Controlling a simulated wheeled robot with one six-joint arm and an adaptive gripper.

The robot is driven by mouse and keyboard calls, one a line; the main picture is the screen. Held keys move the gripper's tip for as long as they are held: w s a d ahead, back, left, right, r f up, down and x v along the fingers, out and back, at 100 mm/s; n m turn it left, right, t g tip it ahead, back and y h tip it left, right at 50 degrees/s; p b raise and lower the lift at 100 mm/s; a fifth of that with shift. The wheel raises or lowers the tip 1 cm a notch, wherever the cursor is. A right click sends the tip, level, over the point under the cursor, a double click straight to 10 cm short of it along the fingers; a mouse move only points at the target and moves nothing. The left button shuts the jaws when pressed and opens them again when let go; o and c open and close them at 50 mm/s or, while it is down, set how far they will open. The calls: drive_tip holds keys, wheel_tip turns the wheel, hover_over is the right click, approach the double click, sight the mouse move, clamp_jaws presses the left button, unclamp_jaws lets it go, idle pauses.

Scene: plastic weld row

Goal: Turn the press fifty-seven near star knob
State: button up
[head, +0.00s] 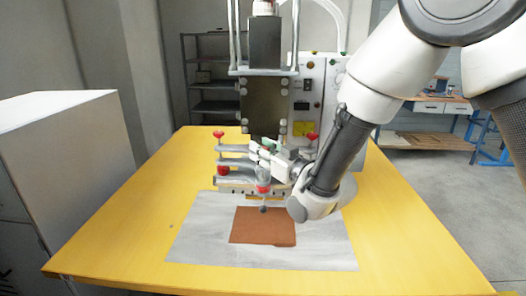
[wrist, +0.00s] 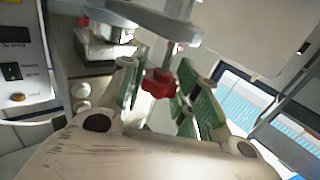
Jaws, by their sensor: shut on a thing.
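The press (head: 265,105) stands at the back of the yellow table, with a dark upright body and grey clamp bars low at its front. A red star knob (wrist: 160,84) on a grey stem sits between the green-padded fingers of my gripper (wrist: 162,92) in the wrist view. My gripper (head: 266,152) is shut on this knob and reaches the press front from the right in the head view. My gripper partly hides the clamp there. Other red knobs show at the upper left (head: 218,133), lower left (head: 222,170) and right (head: 312,135). A red part (head: 263,188) shows below my gripper.
A brown sheet (head: 263,228) lies on a grey mat (head: 190,245) before the press. A control cabinet (head: 310,85) stands behind it. A white box-shaped unit (head: 60,150) is at the left. The table (head: 120,225) is clear at both sides.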

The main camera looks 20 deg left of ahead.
drive_tip(key=m+t+h, duration=0.3)
drive_tip(key=h, duration=0.1)
drive_tip(key=m+t+h, duration=0.3)
drive_tip(key=m+h, duration=0.1)
drive_tip(key=h, duration=0.1)
drive_tip(key=shift+a+t, duration=0.15)
drive_tip(key=shift+t, duration=0.15)
drive_tip(key=m+t+h, duration=0.1)
drive_tip(key=m+h, duration=0.3)
drive_tip(key=h, duration=0.2)
drive_tip(key=shift+m, duration=0.3)
drive_tip(key=shift+m+g+h, duration=0.3)
drive_tip(key=shift+m+h, duration=0.9)
drive_tip(key=shift+h, duration=1)
drive_tip(key=shift+r+m+h, duration=0.1)
drive_tip(key=shift+m+h, duration=0.2)
drive_tip(key=shift+h, duration=0.2)
drive_tip(key=o, duration=1)
drive_tip(key=v, duration=1.2)
drive_tip(key=shift+r, duration=0.1)
